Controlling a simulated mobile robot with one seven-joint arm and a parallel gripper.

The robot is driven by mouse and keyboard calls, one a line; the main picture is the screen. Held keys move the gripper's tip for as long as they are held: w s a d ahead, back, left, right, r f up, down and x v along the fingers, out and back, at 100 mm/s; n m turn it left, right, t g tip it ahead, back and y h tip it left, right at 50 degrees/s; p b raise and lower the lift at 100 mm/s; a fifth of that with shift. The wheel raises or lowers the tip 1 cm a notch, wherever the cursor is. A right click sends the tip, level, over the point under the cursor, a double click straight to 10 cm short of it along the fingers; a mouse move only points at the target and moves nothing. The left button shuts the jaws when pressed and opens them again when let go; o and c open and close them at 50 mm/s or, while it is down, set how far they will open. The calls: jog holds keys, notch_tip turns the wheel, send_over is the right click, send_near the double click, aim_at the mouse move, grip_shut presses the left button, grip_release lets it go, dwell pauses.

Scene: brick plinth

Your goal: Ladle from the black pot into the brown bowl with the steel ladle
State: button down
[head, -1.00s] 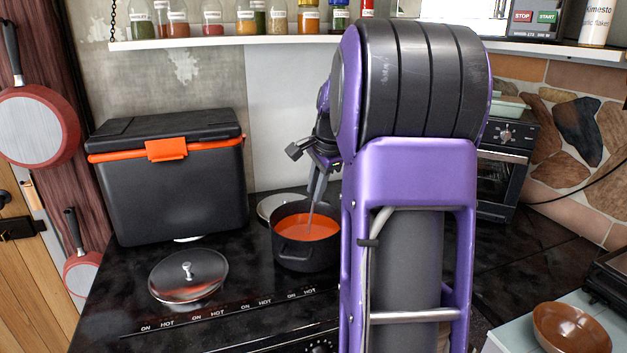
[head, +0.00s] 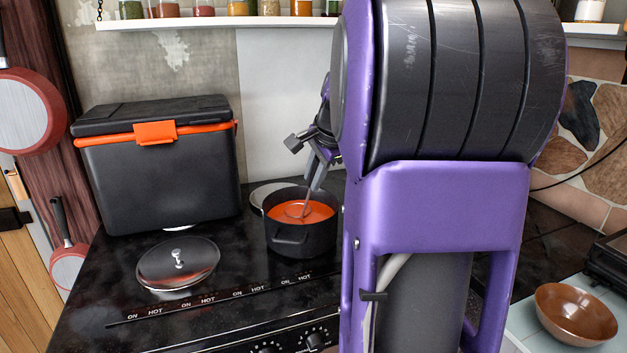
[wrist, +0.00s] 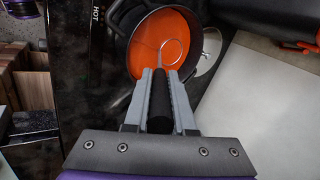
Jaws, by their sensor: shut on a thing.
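The black pot (head: 288,238) stands on the stove and holds orange soup. My gripper (head: 322,160) is above the pot, partly hidden by my own arm. In the wrist view my gripper (wrist: 160,85) is shut on the dark handle of the steel ladle (wrist: 172,50). The ladle (head: 305,203) slants down into the pot, with its bowl at the soup's surface, its round rim showing. The brown bowl (head: 576,313) sits on a pale counter at the right, apart from the gripper, and looks empty.
A dark lid with a knob (head: 178,265) lies on the stove left of the pot. A black cooler box with an orange band (head: 157,180) stands behind it. A dark appliance (head: 608,265) is beside the bowl. A shelf of spice jars (head: 215,22) runs above.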

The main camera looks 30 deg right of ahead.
jog(key=shift+r+p, duration=2.5)
jog(key=shift+r, duration=0.75)
notch_tip(320, 180, up, 6)
